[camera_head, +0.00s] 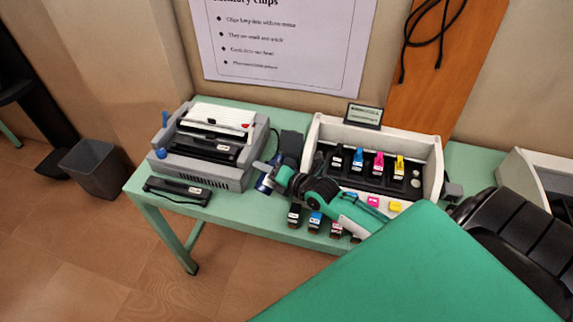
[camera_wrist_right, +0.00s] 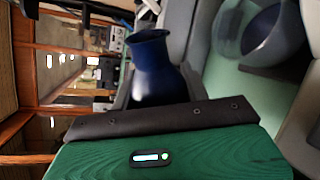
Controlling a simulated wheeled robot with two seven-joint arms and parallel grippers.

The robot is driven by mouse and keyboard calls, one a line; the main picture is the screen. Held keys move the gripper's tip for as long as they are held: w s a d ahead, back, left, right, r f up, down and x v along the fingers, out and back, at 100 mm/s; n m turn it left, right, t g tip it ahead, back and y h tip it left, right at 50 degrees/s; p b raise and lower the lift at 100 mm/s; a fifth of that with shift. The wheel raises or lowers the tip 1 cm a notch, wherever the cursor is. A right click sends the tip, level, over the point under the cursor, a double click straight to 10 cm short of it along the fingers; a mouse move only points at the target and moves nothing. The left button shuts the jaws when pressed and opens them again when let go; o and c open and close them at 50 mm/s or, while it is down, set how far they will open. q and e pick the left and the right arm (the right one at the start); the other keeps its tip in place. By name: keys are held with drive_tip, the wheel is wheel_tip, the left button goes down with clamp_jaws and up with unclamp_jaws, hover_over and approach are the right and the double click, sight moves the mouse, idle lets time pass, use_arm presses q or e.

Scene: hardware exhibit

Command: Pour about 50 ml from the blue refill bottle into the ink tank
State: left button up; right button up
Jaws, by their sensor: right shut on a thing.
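The dark blue refill bottle (camera_wrist_right: 160,75) is held at my right gripper, its open mouth showing in the right wrist view. It looks tilted well away from upright. In the head view, part of the bottle (camera_head: 265,185) shows beside my right gripper (camera_head: 270,174), left of the white-framed printer (camera_head: 435,150). The printer holds black, blue (camera_head: 357,160), pink and yellow cartridges. I cannot tell which part is the ink tank. A blurred, rounded grey-and-blue vessel (camera_wrist_right: 268,35) is right of the bottle in the wrist view. My left gripper is out of view.
A grey machine with blue knobs (camera_head: 205,150) stands on the green table (camera_head: 260,205) at left. A black strip-like device (camera_head: 178,190) lies before it. Small cartridges (camera_head: 315,222) line the front edge. A grey bin (camera_head: 92,170) stands on the floor.

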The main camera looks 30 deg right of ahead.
drive_tip(key=shift+r, duration=0.15)
drive_tip(key=shift+w+d+r+n+t+p, duration=0.15)
drive_tip(key=shift+r+n+t+p, duration=0.25)
drive_tip(key=shift+n, duration=0.3)
drive_tip(key=shift+d+f+n+h+b, duration=0.3)
drive_tip(key=shift+f+n+b, duration=0.3)
drive_tip(key=shift+f+n, duration=0.15)
drive_tip(key=shift+w+r, duration=0.1)
drive_tip(key=shift+r, duration=0.05)
drive_tip(key=shift+r+n+t, duration=0.15)
drive_tip(key=shift+n+t, duration=0.15)
drive_tip(key=shift+n, duration=0.35)
drive_tip(key=shift+a+r+n+h+b, duration=0.1)
drive_tip(key=shift+a+n+h+b, duration=0.25)
drive_tip(key=shift+n, duration=0.35)
drive_tip(key=shift+s+a+n+t+b, duration=0.4)
drive_tip(key=shift+n+b, duration=0.15)
drive_tip(key=shift+n, duration=0.25)
drive_tip(key=n+b, duration=0.1)
drive_tip(key=a+n+b, duration=0.1)
drive_tip(key=shift+s+n+t, duration=0.15)
drive_tip(key=shift+n+t, duration=0.15)
drive_tip(key=shift+s+a+n+t+b, duration=0.1)
drive_tip(key=shift+n+t+b, duration=0.2)
drive_tip(key=shift+n+b, duration=0.3)
